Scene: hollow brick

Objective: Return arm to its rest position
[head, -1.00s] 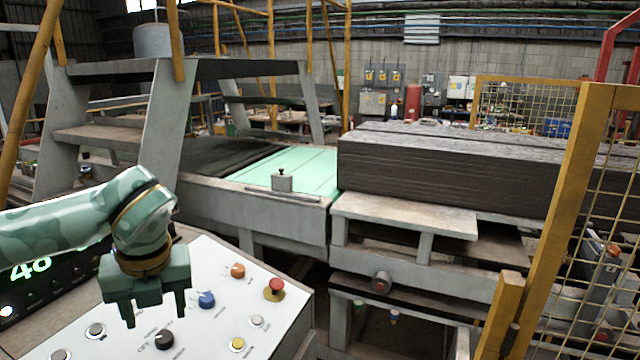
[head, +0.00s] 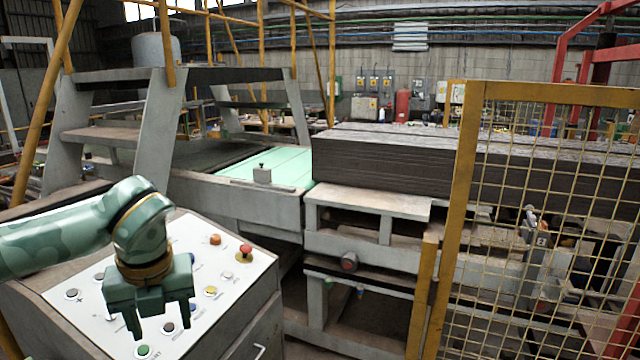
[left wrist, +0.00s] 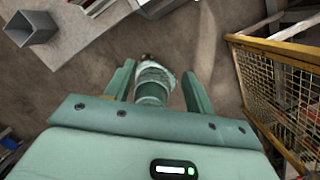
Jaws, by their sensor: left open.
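My left gripper (head: 150,318) hangs in front of the control panel (head: 130,285) in the head view, fingers pointing down. It is open, with nothing between its fingers. In the left wrist view the two fingers (left wrist: 158,85) stand apart, and a green arm-like part of mine shows between and beyond them over the floor. The panel carries a red mushroom button (head: 245,250), an orange button (head: 215,240) and a green button (head: 143,351). My left gripper hides part of the panel. I cannot tell if it touches the panel. My right gripper does not show.
A yellow mesh fence (head: 560,230) stands at the right, and its yellow frame also shows in the left wrist view (left wrist: 280,50). Behind the panel are a conveyor with a green belt (head: 275,165) and a stack of dark slabs (head: 390,160). Brown floor (left wrist: 75,80) is open below the left wrist.

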